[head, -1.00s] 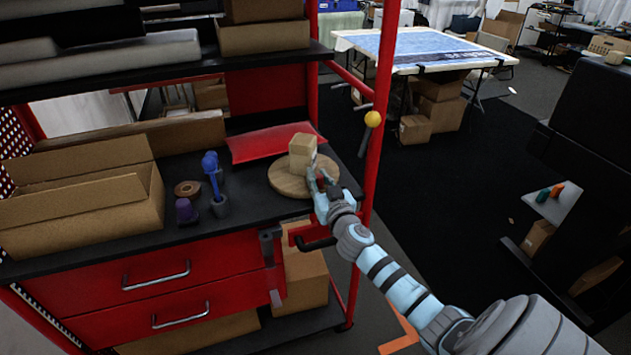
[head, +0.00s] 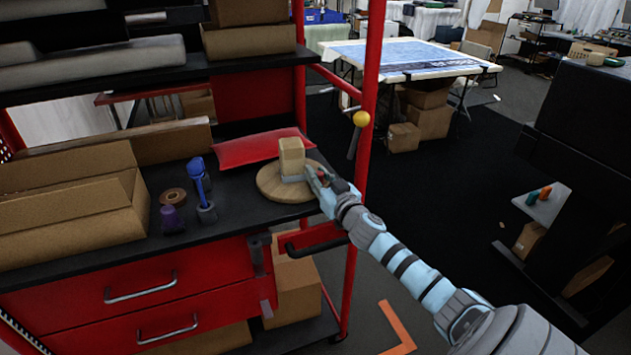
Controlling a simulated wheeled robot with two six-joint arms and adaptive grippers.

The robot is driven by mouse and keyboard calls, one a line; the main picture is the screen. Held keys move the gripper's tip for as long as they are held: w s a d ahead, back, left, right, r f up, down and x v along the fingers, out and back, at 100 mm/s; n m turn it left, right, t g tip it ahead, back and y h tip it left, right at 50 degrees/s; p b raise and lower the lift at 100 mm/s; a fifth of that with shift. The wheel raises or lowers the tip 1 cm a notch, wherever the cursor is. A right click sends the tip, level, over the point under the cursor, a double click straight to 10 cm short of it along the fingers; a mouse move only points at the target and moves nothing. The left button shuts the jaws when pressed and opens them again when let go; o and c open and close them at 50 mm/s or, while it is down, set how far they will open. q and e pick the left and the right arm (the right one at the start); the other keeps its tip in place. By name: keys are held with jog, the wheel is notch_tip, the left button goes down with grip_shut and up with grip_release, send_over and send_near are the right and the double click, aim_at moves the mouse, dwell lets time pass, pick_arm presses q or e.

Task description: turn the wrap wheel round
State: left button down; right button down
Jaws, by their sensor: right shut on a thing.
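The wrap wheel (head: 268,190) is a round wooden disc lying flat on the black bench top. A small tan box (head: 291,154) stands upright on it, with a pale band round its foot. My right gripper (head: 315,178) is at the wheel's right edge, close beside the box, and is shut on the wheel. Its fingers hide that part of the rim, so the exact grip point is unclear. My left gripper is not in view.
A red pouch (head: 255,148) lies behind the wheel. A blue-handled tool (head: 199,180), a brown tape roll (head: 173,196) and a purple item (head: 171,219) stand to its left, beside an open carton (head: 75,215). A red post (head: 367,130) rises just right of the wheel.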

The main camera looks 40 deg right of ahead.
jog(key=shift+w+d, duration=0.2)
jog(key=shift+d, duration=0.35)
jog(key=shift+w+d+b, duration=0.4)
jog(key=shift+d+b, duration=0.1)
jog(key=shift+d, duration=0.05)
jog(key=shift+w+d, duration=0.15)
jog(key=shift+d, duration=0.05)
jog(key=c, duration=1.4)
grip_release()
jog(key=shift+d, duration=0.1)
